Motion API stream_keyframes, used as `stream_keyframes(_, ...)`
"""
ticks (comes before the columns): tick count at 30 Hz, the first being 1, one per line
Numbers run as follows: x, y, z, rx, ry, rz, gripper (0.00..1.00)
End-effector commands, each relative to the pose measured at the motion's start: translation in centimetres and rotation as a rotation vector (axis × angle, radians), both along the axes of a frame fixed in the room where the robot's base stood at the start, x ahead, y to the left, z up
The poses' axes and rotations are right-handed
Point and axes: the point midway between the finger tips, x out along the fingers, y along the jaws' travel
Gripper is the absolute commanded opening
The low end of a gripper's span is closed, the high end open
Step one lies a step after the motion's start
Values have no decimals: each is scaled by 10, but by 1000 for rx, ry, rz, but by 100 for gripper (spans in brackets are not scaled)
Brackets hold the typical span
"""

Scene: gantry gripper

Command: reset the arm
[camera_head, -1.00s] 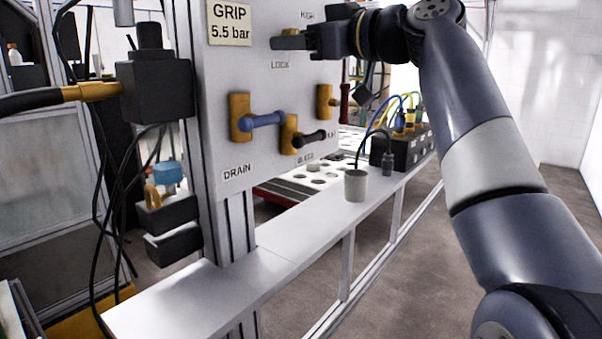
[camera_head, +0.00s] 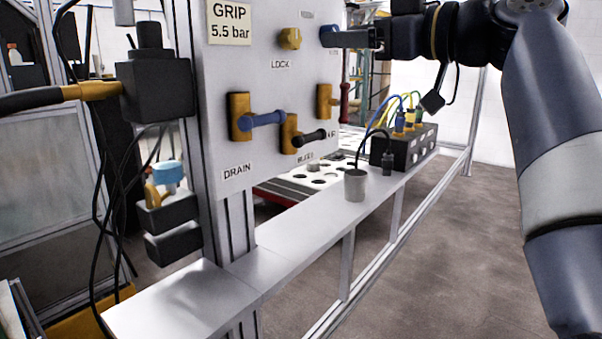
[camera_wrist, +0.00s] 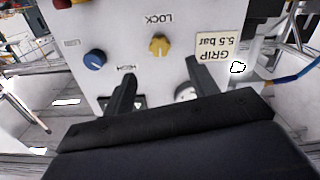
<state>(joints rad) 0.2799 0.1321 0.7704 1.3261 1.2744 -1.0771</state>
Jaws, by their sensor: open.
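My gripper (camera_head: 348,40) is in front of the upper right of the white valve panel (camera_head: 222,90) in the head view, with my arm reaching in from the right. In the wrist view its two fingers (camera_wrist: 159,72) are spread apart with nothing between them. The yellow LOCK knob (camera_head: 290,38) is left of the gripper and free of it; it also shows in the wrist view (camera_wrist: 159,46). A blue knob (camera_head: 327,36) is partly hidden by the gripper in the head view. The wrist view shows it (camera_wrist: 94,60) outside the fingers, apart from them.
Below the knobs are a blue-handled DRAIN valve (camera_head: 262,119), a black-handled valve (camera_head: 310,138) and a red-handled valve (camera_head: 344,95). A grey cup (camera_head: 356,186) and a black box with cables (camera_head: 415,147) stand on the ledge. The floor at right is clear.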

Motion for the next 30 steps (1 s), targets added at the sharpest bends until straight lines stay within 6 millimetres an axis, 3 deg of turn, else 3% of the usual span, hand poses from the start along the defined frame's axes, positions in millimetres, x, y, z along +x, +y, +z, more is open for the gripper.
stream_keyframes(17, 59, 78, 0, 0, 0, 4, 56)
stream_keyframes(30, 58, 74, 4, 279, 358, 0, 56)
